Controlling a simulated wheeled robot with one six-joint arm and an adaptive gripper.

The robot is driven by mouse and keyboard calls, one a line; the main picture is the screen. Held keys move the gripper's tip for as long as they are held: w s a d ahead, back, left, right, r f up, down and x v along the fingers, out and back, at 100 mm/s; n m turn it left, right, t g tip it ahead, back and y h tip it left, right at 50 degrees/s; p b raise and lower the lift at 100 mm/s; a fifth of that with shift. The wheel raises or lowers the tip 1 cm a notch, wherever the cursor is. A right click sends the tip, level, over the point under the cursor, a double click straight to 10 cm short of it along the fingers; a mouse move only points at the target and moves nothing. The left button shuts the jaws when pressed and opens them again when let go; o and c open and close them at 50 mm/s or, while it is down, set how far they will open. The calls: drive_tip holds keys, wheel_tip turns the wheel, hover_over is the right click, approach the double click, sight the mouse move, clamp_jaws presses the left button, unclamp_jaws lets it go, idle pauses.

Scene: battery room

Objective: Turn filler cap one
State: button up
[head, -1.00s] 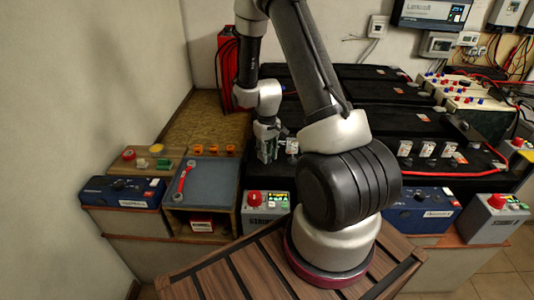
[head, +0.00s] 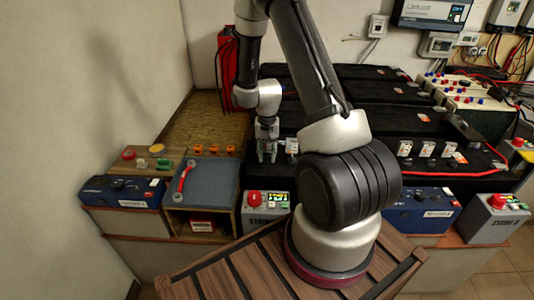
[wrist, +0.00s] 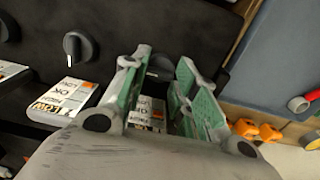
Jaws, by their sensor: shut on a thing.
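My gripper (head: 267,158) points down at the near left corner of the black battery top in the head view. In the wrist view its two green-padded fingers (wrist: 162,75) stand on either side of a dark round filler cap (wrist: 160,66) and are shut on it. The cap is partly hidden between the fingers. A white label card (wrist: 150,112) lies just below it. A second black cap (wrist: 78,47) with a pale pointer mark is to the left, with its own white card (wrist: 65,100).
A grey-blue mat (head: 215,190) with a red wrench (head: 184,180) lies left of the battery. Orange pieces (head: 214,150) sit behind the mat. A grey box with a red button (head: 254,197) stands in front of the battery. More white cards (head: 405,149) stand further right.

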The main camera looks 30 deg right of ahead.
idle(0.5)
drive_tip(key=o, duration=0.7)
drive_tip(key=shift+o, duration=0.2)
drive_tip(key=shift+r, duration=0.15)
wheel_tip(320, 180, up, 12)
